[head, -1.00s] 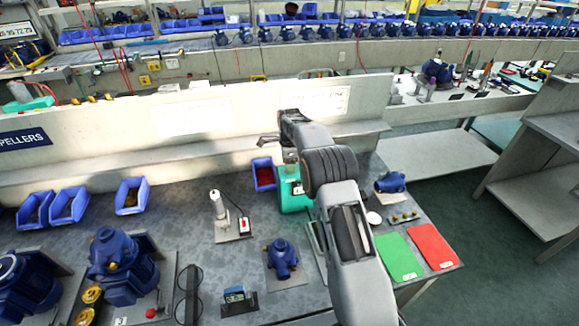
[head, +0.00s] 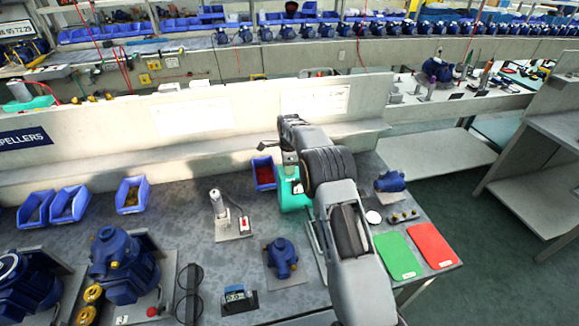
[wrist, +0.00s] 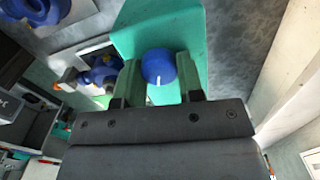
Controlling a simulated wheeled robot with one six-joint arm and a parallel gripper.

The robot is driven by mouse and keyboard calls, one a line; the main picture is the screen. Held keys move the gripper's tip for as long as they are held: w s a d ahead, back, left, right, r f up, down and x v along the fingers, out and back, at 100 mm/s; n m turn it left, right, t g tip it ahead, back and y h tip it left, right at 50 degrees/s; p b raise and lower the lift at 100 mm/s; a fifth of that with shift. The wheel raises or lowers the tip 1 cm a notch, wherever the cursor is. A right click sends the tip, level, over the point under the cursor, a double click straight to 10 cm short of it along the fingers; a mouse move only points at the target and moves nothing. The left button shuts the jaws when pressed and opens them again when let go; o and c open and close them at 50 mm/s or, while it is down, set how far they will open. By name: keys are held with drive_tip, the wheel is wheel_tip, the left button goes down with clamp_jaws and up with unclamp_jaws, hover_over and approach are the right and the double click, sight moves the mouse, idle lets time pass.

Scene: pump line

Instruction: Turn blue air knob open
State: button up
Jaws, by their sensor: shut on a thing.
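The blue air knob (wrist: 158,66), a round cap with a white mark line, sits on a green-teal box (wrist: 200,28) in the wrist view. The mark points toward my wrist, near the bottom of the knob. My gripper (wrist: 159,76) has one greenish finger on each side of the knob and is shut on it. In the head view the teal box (head: 291,200) stands toward the right of the bench. There my arm hides the knob and the fingers.
A red-filled blue bin (head: 264,173) stands just left of the box. A blue pump (head: 282,258) lies in front, and another (head: 390,181) to the right. Green (head: 398,255) and red (head: 432,245) mats lie at the bench's right end. A wall panel (head: 230,125) rises behind.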

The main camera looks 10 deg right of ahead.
drive_tip(key=shift+c, duration=1)
drive_tip(key=n, duration=0.4)
drive_tip(key=shift+w+n, duration=0.1)
drive_tip(key=shift+n, duration=0.2)
drive_tip(key=o, duration=0.9)
drive_tip(key=shift+r, duration=0.15)
wheel_tip(320, 180, up, 14)
drive_tip(key=shift+f+b, duration=0.2)
drive_tip(key=shift+b, duration=0.15)
